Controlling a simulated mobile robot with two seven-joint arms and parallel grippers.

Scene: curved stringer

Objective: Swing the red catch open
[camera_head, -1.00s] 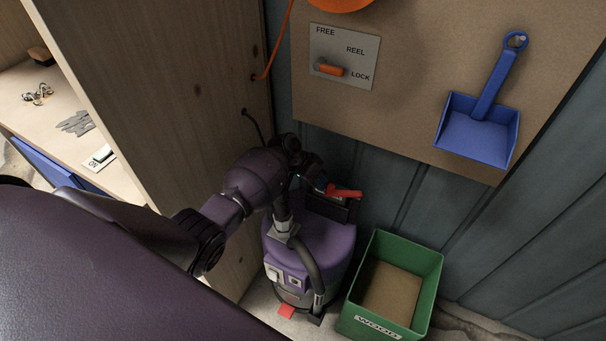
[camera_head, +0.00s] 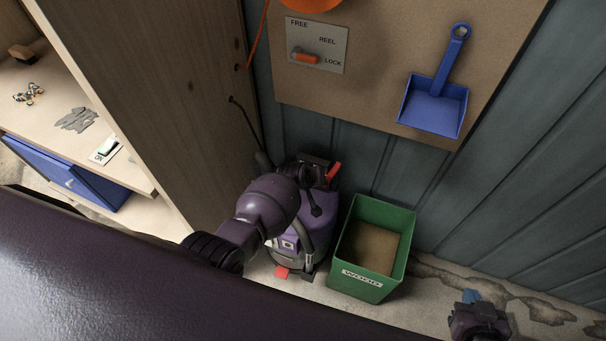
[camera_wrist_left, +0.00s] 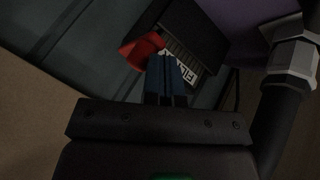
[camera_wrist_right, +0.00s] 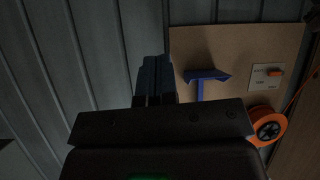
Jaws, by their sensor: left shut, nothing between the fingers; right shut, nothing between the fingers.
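The red catch (camera_head: 334,172) is on the black filter box of the purple vacuum (camera_head: 288,246), against the wall. In the head view it slants steeply up to the right, partly hidden by my left wrist. The left wrist view shows the catch (camera_wrist_left: 141,52) larger, beside the black box (camera_wrist_left: 192,32) with a white label. My left gripper (camera_wrist_left: 164,58) is shut and empty, its blue fingertips right at the catch; I cannot tell whether they touch it. My right gripper (camera_head: 470,297) is shut and empty, low at the right, away from the vacuum.
A green WOOD bin (camera_head: 371,248) stands just right of the vacuum. A wooden cabinet side (camera_head: 180,90) rises at the left. A board above carries a reel lever (camera_head: 304,57) and a blue dustpan (camera_head: 436,104). The vacuum's hose is close to my left gripper.

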